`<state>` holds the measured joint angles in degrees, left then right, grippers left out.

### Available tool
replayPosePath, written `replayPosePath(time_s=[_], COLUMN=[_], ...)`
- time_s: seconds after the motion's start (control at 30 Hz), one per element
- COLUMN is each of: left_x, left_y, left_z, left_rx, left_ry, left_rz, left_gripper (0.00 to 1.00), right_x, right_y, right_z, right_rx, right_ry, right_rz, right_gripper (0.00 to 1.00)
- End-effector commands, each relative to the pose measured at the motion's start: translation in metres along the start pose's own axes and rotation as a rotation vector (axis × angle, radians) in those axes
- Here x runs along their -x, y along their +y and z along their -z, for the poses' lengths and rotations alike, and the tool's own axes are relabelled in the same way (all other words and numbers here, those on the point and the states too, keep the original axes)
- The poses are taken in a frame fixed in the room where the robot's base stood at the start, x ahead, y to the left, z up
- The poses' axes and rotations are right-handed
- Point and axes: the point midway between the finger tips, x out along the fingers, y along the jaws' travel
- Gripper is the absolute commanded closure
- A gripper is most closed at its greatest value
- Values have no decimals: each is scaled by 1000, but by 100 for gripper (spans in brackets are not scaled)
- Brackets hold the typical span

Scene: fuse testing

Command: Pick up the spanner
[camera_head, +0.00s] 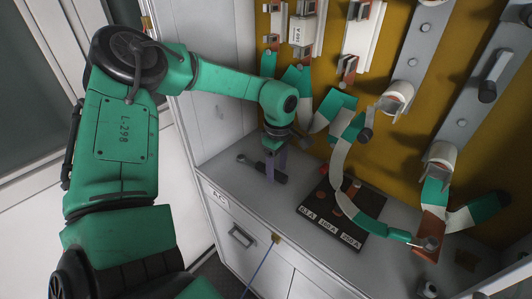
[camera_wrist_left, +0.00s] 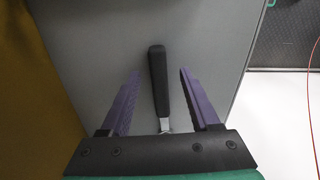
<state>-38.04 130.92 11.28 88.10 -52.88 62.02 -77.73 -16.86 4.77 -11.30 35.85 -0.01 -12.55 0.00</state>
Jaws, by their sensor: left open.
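The spanner (camera_head: 257,168) lies on the grey cabinet top, its metal head to the left and its black handle to the right. My left gripper (camera_head: 276,168) points down at the handle end, and its purple fingers partly cover the spanner. In the left wrist view, the spanner's black handle (camera_wrist_left: 158,85) shows between the two open purple fingers of the left gripper (camera_wrist_left: 161,72), with a gap on each side. The spanner's head is hidden there behind the gripper body. My right gripper is not in view.
A black board (camera_head: 371,219) with labelled fuse slots lies on the cabinet top (camera_head: 322,248) to the right. Green and white curved pieces and fuse holders are on the yellow back panel (camera_head: 400,45). Cabinet drawers (camera_head: 240,232) are below the front edge.

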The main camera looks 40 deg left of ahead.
Motion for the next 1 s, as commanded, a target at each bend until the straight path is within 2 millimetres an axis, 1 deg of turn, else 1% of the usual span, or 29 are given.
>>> replayPosePath(time_s=[0.2,0.27,0.3,0.37,0.4,0.77,0.87,0.97,1.0], left_x=[-3,-3,-3,-3,-3,1,10,31,43], left_y=[0,0,0,0,0,1,2,2,3], left_z=[0,0,0,0,0,0,0,0,0], left_rx=[1,1,1,1,1,1,1,1,1], left_ry=[0,0,0,0,0,0,0,0,1], left_rz=[-2,-2,-2,-2,-2,-3,-6,-10,-12], left_gripper=[38,60,76,99,100,100,100,100,100], right_x=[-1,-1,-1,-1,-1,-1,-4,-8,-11], right_y=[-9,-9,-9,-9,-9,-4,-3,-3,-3], right_z=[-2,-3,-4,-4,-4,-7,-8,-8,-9], right_rx=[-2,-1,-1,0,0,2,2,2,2], right_ry=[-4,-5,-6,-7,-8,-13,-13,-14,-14], right_rz=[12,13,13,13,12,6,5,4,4], right_gripper=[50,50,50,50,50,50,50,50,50])
